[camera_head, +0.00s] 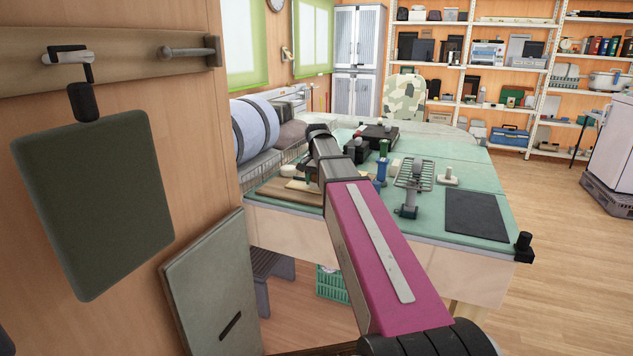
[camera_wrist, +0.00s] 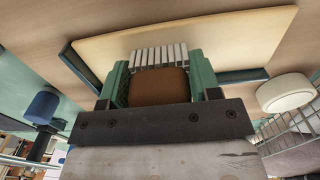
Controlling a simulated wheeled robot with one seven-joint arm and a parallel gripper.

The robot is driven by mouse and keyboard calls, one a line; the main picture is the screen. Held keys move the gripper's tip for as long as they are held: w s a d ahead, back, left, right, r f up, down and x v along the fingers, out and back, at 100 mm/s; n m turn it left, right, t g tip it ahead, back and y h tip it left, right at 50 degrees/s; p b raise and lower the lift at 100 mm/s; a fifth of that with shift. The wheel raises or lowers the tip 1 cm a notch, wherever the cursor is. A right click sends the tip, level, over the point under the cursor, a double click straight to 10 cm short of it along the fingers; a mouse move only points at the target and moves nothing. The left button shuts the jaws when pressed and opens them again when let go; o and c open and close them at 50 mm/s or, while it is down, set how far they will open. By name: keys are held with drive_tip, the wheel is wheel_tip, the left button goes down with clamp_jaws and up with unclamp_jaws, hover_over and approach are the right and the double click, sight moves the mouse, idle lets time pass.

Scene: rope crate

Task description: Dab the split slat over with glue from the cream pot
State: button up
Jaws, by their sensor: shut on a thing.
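My gripper (camera_wrist: 158,88), with green fingers, is shut on a brown-handled brush (camera_wrist: 158,87) with a row of pale bristles (camera_wrist: 160,57). The bristles point at a pale wooden slat (camera_wrist: 215,32) and overlap it in the wrist view; I cannot tell whether they touch it. No split is clear on the slat. It also shows in the head view (camera_head: 302,187), low on the left side of the table. The cream pot (camera_wrist: 285,92) stands right of the brush in the wrist view, and left of my gripper in the head view (camera_head: 288,171). My arm hides part of the gripper there.
Dark strips (camera_wrist: 82,68) show beside the slat. A wire basket (camera_head: 262,172) with rolls is close to the pot. On the green table mat (camera_head: 465,178) are a grey rack (camera_head: 412,180), blue bottle (camera_head: 381,172), dark boxes (camera_head: 377,135) and a black pad (camera_head: 476,215).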

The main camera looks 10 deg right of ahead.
drive_tip(key=shift+s+d, duration=0.1)
drive_tip(key=shift+s+d+r, duration=0.1)
drive_tip(key=shift+s+d, duration=0.4)
drive_tip(key=shift+d, duration=0.25)
drive_tip(key=shift+s+d, duration=0.45)
drive_tip(key=shift+d, duration=0.3)
drive_tip(key=shift+a, duration=0.1)
drive_tip(key=shift+w+a, duration=0.55)
drive_tip(key=shift+a, duration=0.2)
drive_tip(key=shift+w+a, duration=0.5)
drive_tip(key=shift+a, duration=0.25)
drive_tip(key=shift+w+a, duration=0.1)
drive_tip(key=shift+w+a, duration=0.45)
drive_tip(key=shift+a, duration=0.25)
drive_tip(key=shift+w+a, duration=0.45)
drive_tip(key=shift+a, duration=0.25)
